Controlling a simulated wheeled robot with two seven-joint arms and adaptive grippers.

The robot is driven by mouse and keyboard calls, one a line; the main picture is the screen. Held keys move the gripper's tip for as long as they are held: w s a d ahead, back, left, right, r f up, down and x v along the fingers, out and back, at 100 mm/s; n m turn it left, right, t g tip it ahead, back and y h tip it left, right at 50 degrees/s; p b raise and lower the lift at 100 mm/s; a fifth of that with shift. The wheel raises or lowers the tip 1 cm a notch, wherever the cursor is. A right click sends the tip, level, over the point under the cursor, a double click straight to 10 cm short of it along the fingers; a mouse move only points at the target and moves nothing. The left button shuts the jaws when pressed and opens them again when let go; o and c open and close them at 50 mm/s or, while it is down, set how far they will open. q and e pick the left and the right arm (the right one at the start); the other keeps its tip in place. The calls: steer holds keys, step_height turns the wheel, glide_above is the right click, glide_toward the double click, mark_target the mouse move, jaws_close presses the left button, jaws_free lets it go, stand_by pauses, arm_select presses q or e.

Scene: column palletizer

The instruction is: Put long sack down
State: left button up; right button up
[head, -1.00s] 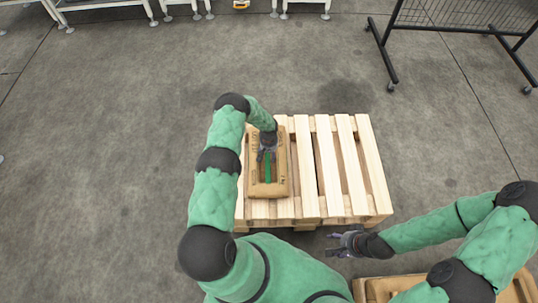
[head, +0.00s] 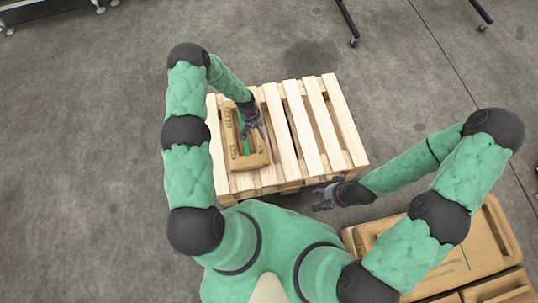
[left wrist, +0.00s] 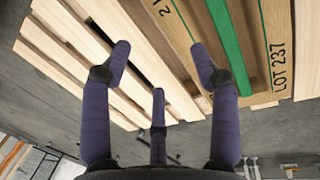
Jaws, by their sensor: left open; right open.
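The long sack (head: 250,161), brown with a green stripe, lies flat on the left part of the wooden pallet (head: 316,125). My left gripper (head: 255,128) is over the sack's right side and hides part of it. In the left wrist view the sack (left wrist: 263,30) shows at the upper right, with its green stripe and "LOT 237" print. The left fingers (left wrist: 160,75) are spread with nothing between them. My right gripper (head: 322,198) is open and empty, just off the pallet's near right corner.
More brown sacks (head: 478,253) lie at the lower right, partly hidden by my right arm. The right part of the pallet is bare slats. A dark wheeled rack's legs (head: 347,22) stand at the top. The grey floor (head: 90,150) to the left is clear.

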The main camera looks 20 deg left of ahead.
arm_select(q)
steer(key=s+d+r+m+h, duration=0.1)
steer(key=s+d+r, duration=0.3)
steer(key=s+d, duration=0.3)
steer(key=s+d+r+m+h, duration=0.1)
steer(key=s+d+r, duration=0.4)
steer(key=s, duration=1)
steer(key=d, duration=0.2)
steer(key=shift+d+m, duration=0.3)
steer(key=shift+d, duration=0.1)
steer(key=shift+s+f, duration=0.1)
steer(key=shift+s, duration=0.1)
arm_select(e)
steer(key=shift+s, duration=0.1)
